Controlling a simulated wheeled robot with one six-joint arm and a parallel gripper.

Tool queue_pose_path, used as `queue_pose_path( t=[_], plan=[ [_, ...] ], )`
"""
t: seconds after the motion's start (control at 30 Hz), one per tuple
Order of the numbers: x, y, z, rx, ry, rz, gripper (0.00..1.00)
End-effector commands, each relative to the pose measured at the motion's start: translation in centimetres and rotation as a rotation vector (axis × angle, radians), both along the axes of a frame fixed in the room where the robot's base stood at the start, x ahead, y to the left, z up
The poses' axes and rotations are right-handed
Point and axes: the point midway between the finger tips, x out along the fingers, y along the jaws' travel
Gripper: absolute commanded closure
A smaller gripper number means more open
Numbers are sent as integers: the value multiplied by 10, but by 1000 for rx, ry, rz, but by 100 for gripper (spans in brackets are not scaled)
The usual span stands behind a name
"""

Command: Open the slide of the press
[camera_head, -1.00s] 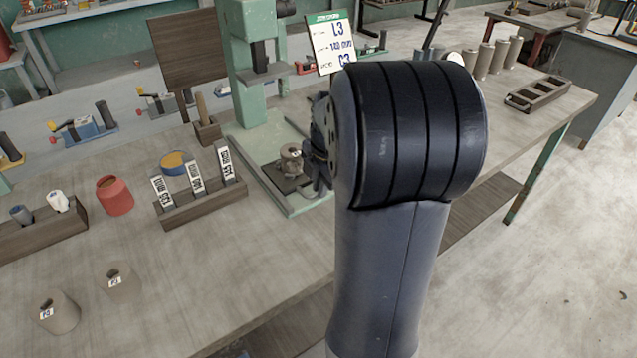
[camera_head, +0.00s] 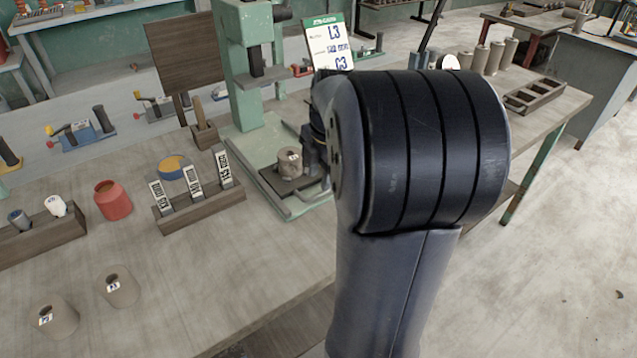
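The green press (camera_head: 248,60) stands on the bench left of my arm, with a dark ram (camera_head: 263,75) hanging above its base. A dark flat plate (camera_head: 277,187), which may be the slide, lies on the press's pale green base (camera_head: 247,150). A grey-brown clay cylinder (camera_head: 289,162) with a small label stands upright on this plate. My gripper (camera_head: 316,158) is just right of the cylinder, over the right side of the plate. My arm hides most of it. Its fingertips, and any contact with a handle or the plate, cannot be made out.
A wooden rack (camera_head: 200,208) with labelled cards, a red pot (camera_head: 113,200) and two clay cylinders (camera_head: 55,315) (camera_head: 118,286) stand left of the press. A sign (camera_head: 329,43) stands behind my gripper.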

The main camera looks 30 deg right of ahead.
Motion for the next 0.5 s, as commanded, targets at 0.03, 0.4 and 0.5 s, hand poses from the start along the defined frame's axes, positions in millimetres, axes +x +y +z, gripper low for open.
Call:
queue_pose_path(
  t=[0.03,0.4,0.5],
  plan=[
    [-1,-1,14,-3,-4,-1,67],
    [-10,-1,54,0,0,0,67],
    [-10,-1,55,0,1,0,67]
  ],
)
